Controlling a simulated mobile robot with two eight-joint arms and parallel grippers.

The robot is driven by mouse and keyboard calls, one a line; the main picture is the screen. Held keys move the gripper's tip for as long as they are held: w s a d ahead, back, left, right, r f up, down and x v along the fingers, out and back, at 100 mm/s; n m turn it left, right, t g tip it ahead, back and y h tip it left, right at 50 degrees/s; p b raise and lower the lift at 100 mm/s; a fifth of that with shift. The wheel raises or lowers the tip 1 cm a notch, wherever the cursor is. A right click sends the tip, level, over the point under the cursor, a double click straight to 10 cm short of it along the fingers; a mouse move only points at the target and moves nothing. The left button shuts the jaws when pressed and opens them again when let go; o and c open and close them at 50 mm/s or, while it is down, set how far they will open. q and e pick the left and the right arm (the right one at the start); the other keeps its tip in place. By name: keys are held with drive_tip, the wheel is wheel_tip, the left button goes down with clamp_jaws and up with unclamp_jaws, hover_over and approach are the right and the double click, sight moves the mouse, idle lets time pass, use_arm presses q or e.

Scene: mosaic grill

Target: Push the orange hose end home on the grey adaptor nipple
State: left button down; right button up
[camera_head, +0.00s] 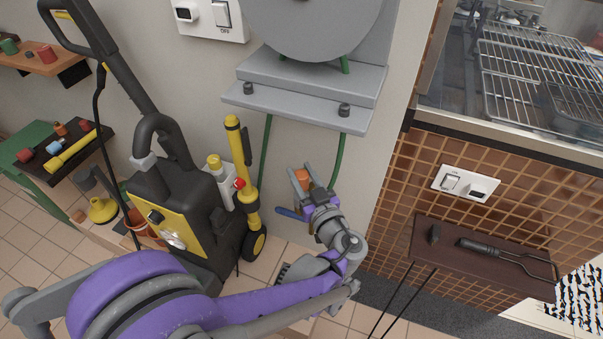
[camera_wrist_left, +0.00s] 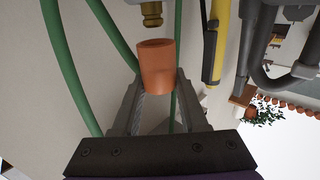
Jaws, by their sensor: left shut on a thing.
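My left gripper (camera_head: 302,178) is shut on the orange hose end (camera_head: 302,176), below the grey wall bracket. In the left wrist view the orange hose end (camera_wrist_left: 156,68) is a short, open-topped tube between the fingers. A brass-coloured nipple (camera_wrist_left: 152,12) under a grey body hangs just above its mouth, cut off by the top edge. A small gap shows between them, and they look roughly in line; the distance in depth is hard to tell. In the head view I cannot make out the nipple. My right gripper is in neither view.
Green hoses (camera_head: 337,160) hang from the grey bracket (camera_head: 300,97) under a round grey reel (camera_head: 312,25). A yellow and black pressure washer (camera_head: 180,210) stands left of my gripper. A brown shelf (camera_head: 480,262) holding tools is at the right, under the grill.

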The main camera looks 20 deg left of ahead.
sight(304, 187)
use_arm(q)
drive_tip(key=shift+f+b, duration=0.9)
drive_tip(key=shift+f, duration=0.6)
drive_tip(key=shift+c, duration=1.8)
unclamp_jaws()
drive_tip(key=p+v, duration=0.1)
drive_tip(key=v, duration=0.9)
drive_tip(key=shift+s+d, duration=0.25)
drive_tip(key=shift+d, duration=0.1)
drive_tip(key=shift+a, duration=0.1)
